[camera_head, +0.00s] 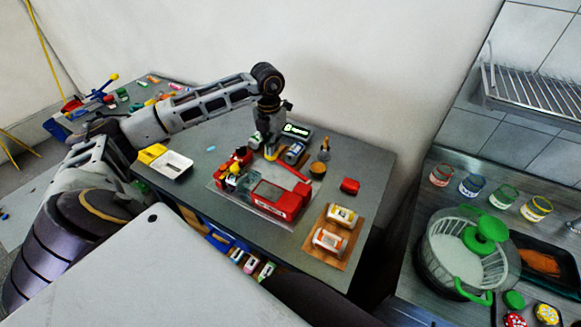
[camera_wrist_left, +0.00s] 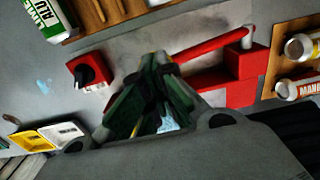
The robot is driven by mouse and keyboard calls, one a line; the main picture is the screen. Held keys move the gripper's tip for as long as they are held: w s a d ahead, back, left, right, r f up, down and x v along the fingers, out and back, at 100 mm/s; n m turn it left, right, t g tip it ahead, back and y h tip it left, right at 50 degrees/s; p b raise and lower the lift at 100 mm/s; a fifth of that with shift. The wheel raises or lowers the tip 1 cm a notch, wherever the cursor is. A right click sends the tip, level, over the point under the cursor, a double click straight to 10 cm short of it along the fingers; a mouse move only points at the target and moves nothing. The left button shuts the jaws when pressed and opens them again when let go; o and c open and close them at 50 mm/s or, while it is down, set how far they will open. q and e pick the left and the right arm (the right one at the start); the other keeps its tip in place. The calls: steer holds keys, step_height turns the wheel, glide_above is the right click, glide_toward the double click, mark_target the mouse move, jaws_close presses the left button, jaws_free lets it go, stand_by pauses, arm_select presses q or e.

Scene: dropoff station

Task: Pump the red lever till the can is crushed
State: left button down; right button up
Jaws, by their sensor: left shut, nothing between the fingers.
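The can crusher (camera_head: 282,203) is a red device on a pale base plate in the middle of the table. Its red lever (camera_head: 292,170) slopes from a pivot at the right up toward my left gripper (camera_head: 271,153). In the wrist view the lever (camera_wrist_left: 210,46) runs from its pivot to behind the fingers of the left gripper (camera_wrist_left: 160,65). The fingers are shut with nothing between them, at the lever's free end; whether they touch it is unclear. I cannot make out a can inside the crusher. My right gripper is out of view.
A wooden board (camera_head: 313,247) with two cans lies at the right. A yellow and white tray (camera_head: 176,167) is at the left. A red box with a black knob (camera_wrist_left: 87,72) sits beside the crusher. A sink counter with a green-handled pot (camera_head: 423,262) stands farther right.

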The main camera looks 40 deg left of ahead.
arm_select(q)
steer(key=shift+s+a+f+b, duration=0.15)
steer(key=shift+f+b, duration=0.3)
steer(key=shift+f, duration=0.3)
steer(key=shift+s+a+f+b, duration=0.15)
steer(key=shift+f+b, duration=0.3)
steer(key=shift+f, duration=0.3)
steer(key=shift+w, duration=0.1)
